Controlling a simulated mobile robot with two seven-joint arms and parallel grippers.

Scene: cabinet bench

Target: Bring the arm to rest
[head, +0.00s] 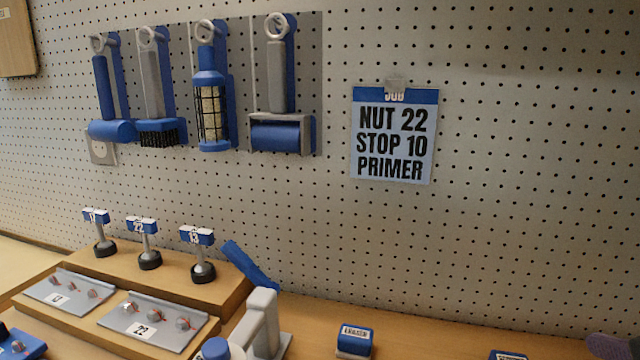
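Neither of my grippers can be made out in the head view. No arm of mine clearly shows over the bench (450,340) or against the pegboard (520,180). What either gripper holds, if anything, is out of sight.
Hand tools, including a brush (154,90) and a caged lamp (211,110), hang on the pegboard beside a job card (393,135). A wooden step (175,270) bears labelled stands and trays. A grey upright object (262,322) and an eraser box (355,341) stand in front.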

